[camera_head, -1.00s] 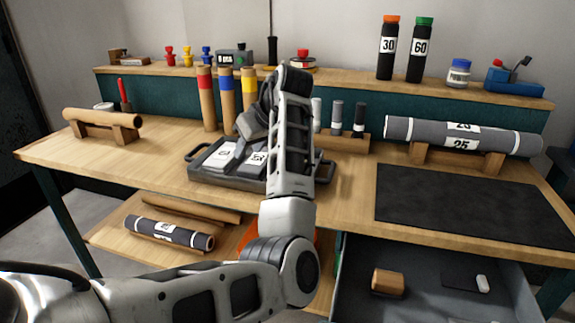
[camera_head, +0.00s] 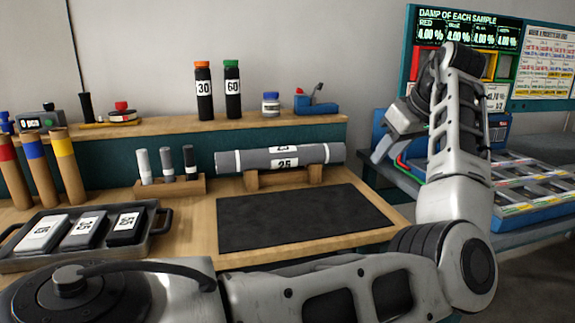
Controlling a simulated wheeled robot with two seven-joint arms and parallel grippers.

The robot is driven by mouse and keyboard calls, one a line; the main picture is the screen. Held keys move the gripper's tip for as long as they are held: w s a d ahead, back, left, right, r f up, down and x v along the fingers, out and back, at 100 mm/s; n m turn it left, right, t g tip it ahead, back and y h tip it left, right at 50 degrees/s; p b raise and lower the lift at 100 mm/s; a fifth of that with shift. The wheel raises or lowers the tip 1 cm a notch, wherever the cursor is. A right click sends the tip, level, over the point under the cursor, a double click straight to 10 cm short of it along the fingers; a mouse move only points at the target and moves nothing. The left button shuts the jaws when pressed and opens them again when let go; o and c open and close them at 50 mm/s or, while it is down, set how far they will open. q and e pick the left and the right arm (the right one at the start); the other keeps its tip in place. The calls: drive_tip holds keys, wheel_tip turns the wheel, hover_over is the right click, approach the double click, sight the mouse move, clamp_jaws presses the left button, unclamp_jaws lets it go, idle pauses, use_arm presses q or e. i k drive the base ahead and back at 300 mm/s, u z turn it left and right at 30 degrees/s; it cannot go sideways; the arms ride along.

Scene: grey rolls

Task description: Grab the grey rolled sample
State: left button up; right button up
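The grey rolled sample (camera_head: 283,158) lies level on a low wooden cradle (camera_head: 253,182) at the back of the bench. It has a white label reading 25 and white bands near its ends. My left arm crosses the bottom of the view from the left and bends up at the right. My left gripper (camera_head: 390,140) hangs to the right of the roll, apart from it. Its fingers are small and seen from behind, so I cannot tell whether they are open or shut. My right gripper is out of view.
A black mat (camera_head: 300,217) lies bare in front of the roll. A holder with small tubes (camera_head: 168,165) stands left of it. Bottles marked 30 (camera_head: 203,92) and 60 (camera_head: 232,92) stand on the shelf behind. A tray of labelled samples (camera_head: 22,262) is at left; blue racks (camera_head: 535,205) are at right.

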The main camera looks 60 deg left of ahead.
sight(168, 171)
drive_tip(key=z, duration=1.95)
drive_tip(key=k, duration=2.1)
drive_tip(key=u, duration=1.8)
